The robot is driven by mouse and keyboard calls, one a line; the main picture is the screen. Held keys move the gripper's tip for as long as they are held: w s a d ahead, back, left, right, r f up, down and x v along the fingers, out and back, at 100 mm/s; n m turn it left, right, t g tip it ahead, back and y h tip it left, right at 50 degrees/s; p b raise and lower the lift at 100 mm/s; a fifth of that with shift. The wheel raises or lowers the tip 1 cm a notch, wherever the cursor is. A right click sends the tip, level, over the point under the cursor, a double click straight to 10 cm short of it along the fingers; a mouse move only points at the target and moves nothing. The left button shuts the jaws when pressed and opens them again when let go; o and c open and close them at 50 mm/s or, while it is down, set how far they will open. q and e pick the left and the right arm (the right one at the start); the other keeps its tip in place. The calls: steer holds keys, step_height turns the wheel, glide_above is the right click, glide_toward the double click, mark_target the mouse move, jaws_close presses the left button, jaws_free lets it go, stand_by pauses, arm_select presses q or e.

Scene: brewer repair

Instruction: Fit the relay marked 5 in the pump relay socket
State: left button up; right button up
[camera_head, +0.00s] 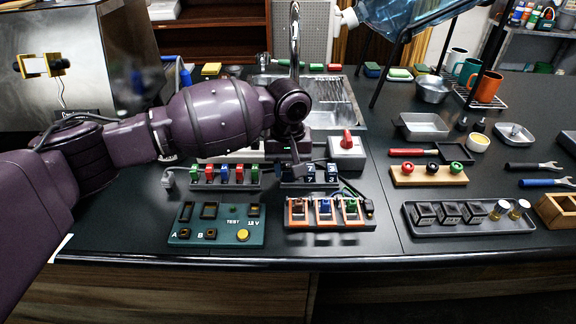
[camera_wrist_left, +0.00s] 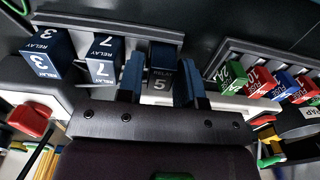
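The relay marked 5 (camera_wrist_left: 161,85) shows dark in the left wrist view, at the right end of the relay rack (camera_wrist_left: 95,22). My left gripper (camera_wrist_left: 160,88) has one finger on each side of this relay, very close to its sides. I cannot tell whether the fingers touch it. In the head view my left gripper (camera_head: 298,168) reaches down at the rack, and the arm and fingers hide relay 5 there. Blue relays marked 7 (camera_wrist_left: 104,62) and 3 (camera_wrist_left: 47,58) stand beside it. I cannot pick out the pump relay socket. My right gripper is not in view.
A row of coloured fuses (camera_head: 222,174) stands left of the relays. A teal test panel (camera_head: 216,237) and an orange-framed unit (camera_head: 328,213) lie nearer the front edge. A red-knobbed box (camera_head: 347,152) is close behind, right. A black tray (camera_head: 467,230) holds dark blocks.

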mark_target(288, 166)
arm_select(q)
steer(key=shift+r, duration=0.4)
step_height(288, 166, up, 11)
steer(key=p, duration=0.2)
steer(key=shift+r, duration=0.2)
